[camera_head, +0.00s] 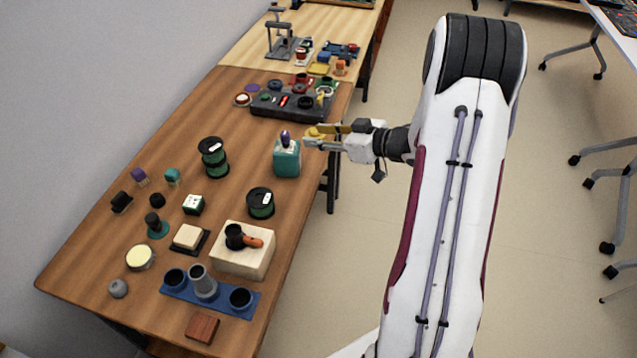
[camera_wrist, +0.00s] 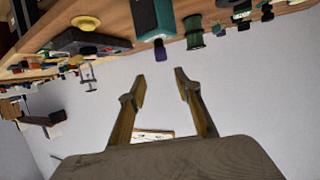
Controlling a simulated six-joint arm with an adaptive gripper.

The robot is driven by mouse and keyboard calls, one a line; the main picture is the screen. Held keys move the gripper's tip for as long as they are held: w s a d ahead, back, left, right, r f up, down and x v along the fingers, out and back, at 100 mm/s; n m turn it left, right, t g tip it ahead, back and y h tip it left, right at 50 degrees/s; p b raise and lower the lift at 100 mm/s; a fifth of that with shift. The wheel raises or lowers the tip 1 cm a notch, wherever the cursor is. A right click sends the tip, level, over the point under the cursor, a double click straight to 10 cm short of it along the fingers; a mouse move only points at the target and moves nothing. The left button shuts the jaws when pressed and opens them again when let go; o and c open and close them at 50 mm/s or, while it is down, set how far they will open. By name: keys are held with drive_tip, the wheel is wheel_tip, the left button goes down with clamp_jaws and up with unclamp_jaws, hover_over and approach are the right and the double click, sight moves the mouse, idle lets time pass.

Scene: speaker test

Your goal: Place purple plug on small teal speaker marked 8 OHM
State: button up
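A teal box-shaped speaker (camera_head: 287,162) stands upright near the right edge of the wooden table; I cannot read its marking. A purple plug (camera_head: 285,138) stands upright on its top. In the wrist view, where the scene appears upside down, the teal speaker (camera_wrist: 150,18) is at the top with the purple plug (camera_wrist: 160,50) at its end. My gripper (camera_head: 309,138) is just right of the plug, at about its height. In the wrist view my gripper (camera_wrist: 160,78) has its fingers spread with nothing between them, and the plug is beyond the fingertips.
A dark panel with knobs (camera_head: 288,107) lies behind the speaker. Green-and-black spools stand to the left (camera_head: 214,160) and in front (camera_head: 261,204). A pale wooden block (camera_head: 240,262) and a blue tray (camera_head: 178,294) with cups are nearer. Open floor lies right of the table.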

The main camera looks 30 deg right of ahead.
wheel_tip(320, 180, up, 10)
drive_tip(key=w+m+h, duration=0.1)
drive_tip(key=w+h, duration=0.1)
drive_tip(key=h, duration=0.4)
drive_tip(key=s+a+r+m+g+h, duration=0.1)
drive_tip(key=s+a+r+m+h, duration=0.15)
drive_tip(key=s+r, duration=0.45)
drive_tip(key=s+a+g, duration=0.2)
drive_tip(key=s+a, duration=0.3)
drive_tip(key=s, duration=0.4)
drive_tip(key=s+a+f+m+g+y, duration=0.1)
drive_tip(key=s+a+g, duration=0.1)
drive_tip(key=s+a, duration=0.4)
drive_tip(key=s+a+g+y, duration=0.1)
drive_tip(key=s+a, duration=0.5)
drive_tip(key=s, duration=0.7)
drive_tip(key=shift+s+a+f+m+g, duration=0.2)
drive_tip(key=shift+s+f+m+g, duration=0.15)
drive_tip(key=shift+g, duration=0.05)
